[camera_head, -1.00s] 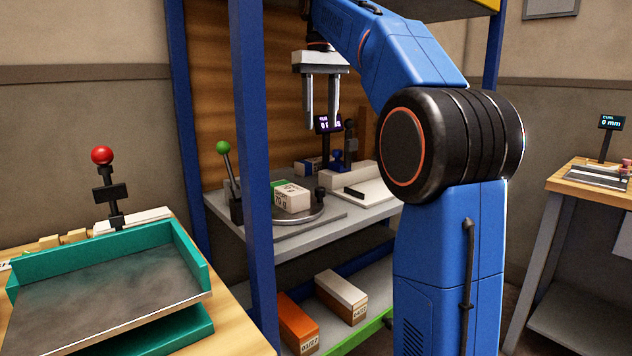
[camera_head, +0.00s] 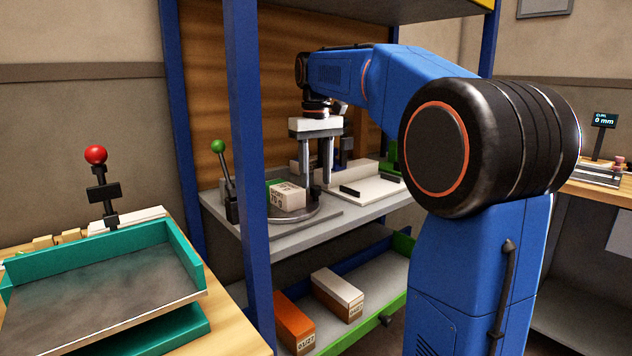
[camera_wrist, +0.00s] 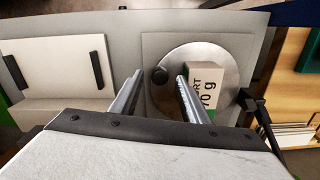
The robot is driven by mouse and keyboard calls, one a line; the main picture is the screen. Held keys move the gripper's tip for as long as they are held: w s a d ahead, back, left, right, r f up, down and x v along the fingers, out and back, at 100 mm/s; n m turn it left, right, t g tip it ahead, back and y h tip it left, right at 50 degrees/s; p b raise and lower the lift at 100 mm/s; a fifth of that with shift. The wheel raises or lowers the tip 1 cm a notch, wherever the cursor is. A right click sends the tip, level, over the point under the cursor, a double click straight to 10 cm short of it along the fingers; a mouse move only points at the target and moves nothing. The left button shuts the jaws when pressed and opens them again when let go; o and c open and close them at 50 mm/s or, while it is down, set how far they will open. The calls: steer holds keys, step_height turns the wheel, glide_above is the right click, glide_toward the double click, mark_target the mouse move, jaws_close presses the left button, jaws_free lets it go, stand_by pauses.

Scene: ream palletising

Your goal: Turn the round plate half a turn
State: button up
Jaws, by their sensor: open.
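The round plate (camera_head: 291,217) is a grey metal disc on a square base on the rack's upper shelf. It also shows in the wrist view (camera_wrist: 200,56). A ream marked with a weight in g (camera_head: 288,196) lies on it; its white and green wrap shows in the wrist view (camera_wrist: 207,88). A dark upright knob (camera_wrist: 160,76) stands at the plate's rim. My gripper (camera_head: 317,184) points down over that rim. In the wrist view the open fingers (camera_wrist: 158,77) appear one on each side of the knob. Whether they touch it cannot be told.
A green-ball lever (camera_head: 218,147) stands left of the plate. A blue rack post (camera_head: 250,170) stands in front. The lower shelf holds orange (camera_head: 293,318) and white (camera_head: 338,289) boxes.

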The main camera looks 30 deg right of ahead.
steer(key=shift+f, duration=0.9)
jaws_close()
